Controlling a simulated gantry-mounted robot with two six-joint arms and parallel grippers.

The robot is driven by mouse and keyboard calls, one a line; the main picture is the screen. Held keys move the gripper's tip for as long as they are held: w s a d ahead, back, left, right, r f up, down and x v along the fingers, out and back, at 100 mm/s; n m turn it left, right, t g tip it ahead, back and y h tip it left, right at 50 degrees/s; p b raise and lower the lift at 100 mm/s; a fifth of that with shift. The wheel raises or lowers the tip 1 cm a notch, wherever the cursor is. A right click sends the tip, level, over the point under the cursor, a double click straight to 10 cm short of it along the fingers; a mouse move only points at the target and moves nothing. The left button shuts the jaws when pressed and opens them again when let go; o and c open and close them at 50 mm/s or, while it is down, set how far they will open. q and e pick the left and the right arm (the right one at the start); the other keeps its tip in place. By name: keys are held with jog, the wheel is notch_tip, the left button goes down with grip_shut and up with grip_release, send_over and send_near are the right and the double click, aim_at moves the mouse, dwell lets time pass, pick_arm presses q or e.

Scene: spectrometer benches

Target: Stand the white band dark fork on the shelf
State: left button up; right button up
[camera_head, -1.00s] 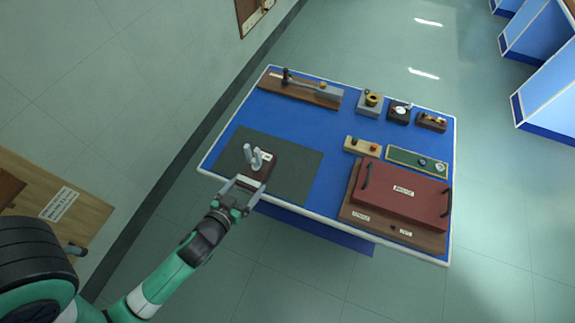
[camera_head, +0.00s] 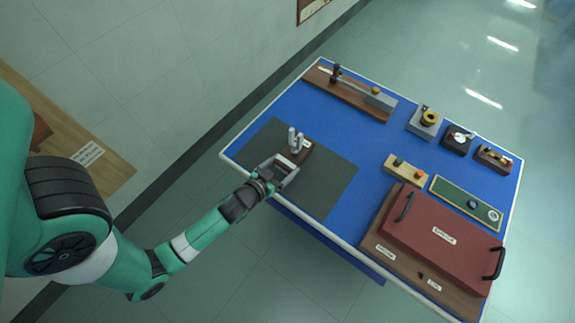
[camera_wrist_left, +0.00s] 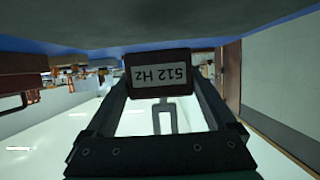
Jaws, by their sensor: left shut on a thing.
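The fork (camera_head: 294,139) is a grey two-pronged tuning fork, upright on a dark brown block (camera_head: 304,152) over the dark mat. In the left wrist view the block (camera_wrist_left: 158,60) shows a white label reading "512 Hz", upside down, with the prongs (camera_wrist_left: 165,120) below it in the picture. My left gripper (camera_head: 284,167) is shut on the block, one finger on each side, at the block's near side. I cannot tell whether the block touches the mat. My right gripper is out of view.
A wooden surface with a white label (camera_head: 88,153) and a brown object (camera_head: 39,131) is at the far left. On the blue table (camera_head: 325,120), a red lidded case (camera_head: 443,228), a green board (camera_head: 466,202) and several small instruments lie right of the dark mat (camera_head: 328,187).

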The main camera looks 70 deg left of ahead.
pick_arm(q)
jog(key=shift+w+a+f, duration=0.15)
jog(key=shift+w+a, duration=0.05)
jog(key=shift+w, duration=0.05)
jog(key=f+b, duration=0.3)
jog(key=shift+w+a+f, duration=0.3)
jog(key=shift+f, duration=0.1)
jog(key=shift+f+b, duration=0.25)
jog(key=shift+b, duration=0.1)
jog(key=shift+s+d+r, duration=0.15)
jog(key=shift+s+d, duration=0.05)
jog(key=shift+w+f, duration=0.1)
jog(key=shift+f, duration=0.1)
jog(key=o, duration=1.5)
jog(key=shift+r, duration=0.1)
